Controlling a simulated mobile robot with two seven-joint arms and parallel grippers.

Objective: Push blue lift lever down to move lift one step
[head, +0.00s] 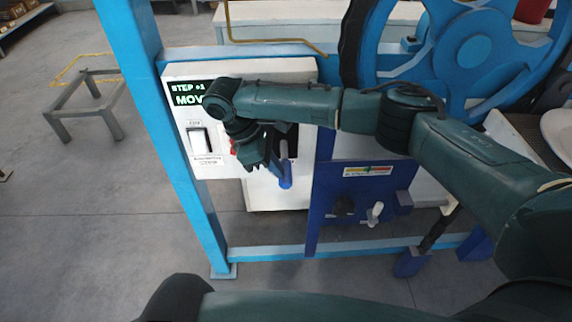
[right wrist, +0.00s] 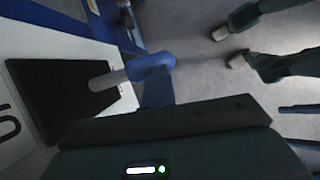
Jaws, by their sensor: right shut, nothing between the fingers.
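The lift lever has a pale shaft and a blue handle (head: 286,176). It sticks out of a dark slot in the white control box (head: 225,72). The lever also shows in the right wrist view, with its blue handle (right wrist: 150,66) just beyond my gripper. My right gripper (head: 259,160) is shut and empty, just left of the lever in the head view. I cannot tell whether it touches the lever. The display (head: 190,94) reads "STEP +1" and "MOVE", its end hidden by my wrist. My left gripper is not in view.
A white switch (head: 199,141) sits left of the lever, with a red part (head: 233,147) partly hidden by my gripper. A blue panel with a pale knob (head: 375,212) stands to the right. A light-blue frame post (head: 168,130) bounds the left; a large blue wheel (head: 478,47) is behind.

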